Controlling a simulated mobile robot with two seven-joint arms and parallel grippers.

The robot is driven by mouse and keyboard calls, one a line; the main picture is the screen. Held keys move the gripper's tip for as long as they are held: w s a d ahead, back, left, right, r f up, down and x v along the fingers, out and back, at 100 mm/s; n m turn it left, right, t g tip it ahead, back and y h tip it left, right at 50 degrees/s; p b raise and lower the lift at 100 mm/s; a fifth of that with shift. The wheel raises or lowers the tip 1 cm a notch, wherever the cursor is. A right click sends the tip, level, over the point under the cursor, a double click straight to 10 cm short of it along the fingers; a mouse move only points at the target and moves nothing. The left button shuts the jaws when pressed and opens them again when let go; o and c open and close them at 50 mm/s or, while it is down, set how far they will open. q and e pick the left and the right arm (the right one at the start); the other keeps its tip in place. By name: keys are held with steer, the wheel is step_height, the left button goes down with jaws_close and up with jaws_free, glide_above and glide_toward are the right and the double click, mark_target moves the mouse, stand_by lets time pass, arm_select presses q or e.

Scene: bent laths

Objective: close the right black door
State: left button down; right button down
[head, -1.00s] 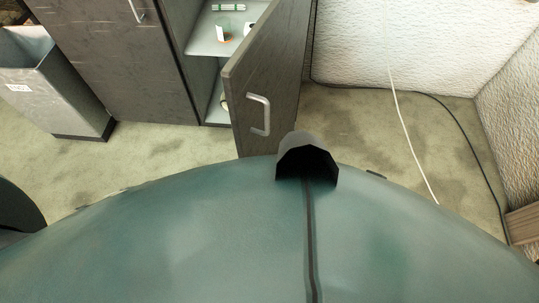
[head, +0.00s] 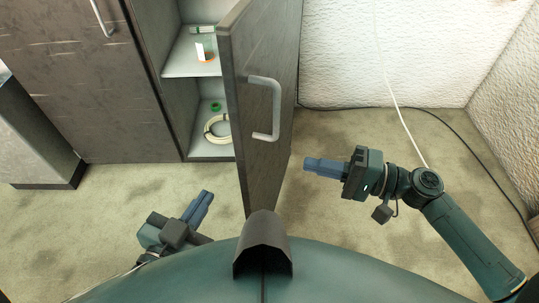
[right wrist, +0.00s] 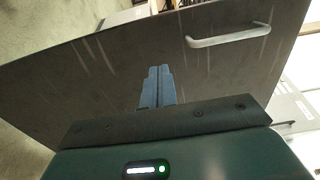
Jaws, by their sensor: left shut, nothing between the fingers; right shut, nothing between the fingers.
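The right black door (head: 262,120) of the dark cabinet stands open in the head view, swung out toward me, with a pale handle (head: 274,108) on its right-hand face. My right gripper (head: 308,166) is shut and empty to the right of the door, its fingertips pointing left at the handle-side face with a gap between. In the right wrist view the door (right wrist: 110,60) fills much of the picture behind the shut fingers (right wrist: 158,75), and the handle (right wrist: 228,36) is at the upper right. My left gripper (head: 206,196) is shut and empty, low, to the left of the door.
The cabinet's left door (head: 75,70) is closed. The open side shows a shelf (head: 185,66) with small items and a ring-shaped roll (head: 217,128) below.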

mark_target(255, 153)
steer(key=x, duration=0.9)
steer(key=shift+a, duration=0.2)
steer(key=shift+a, duration=0.1)
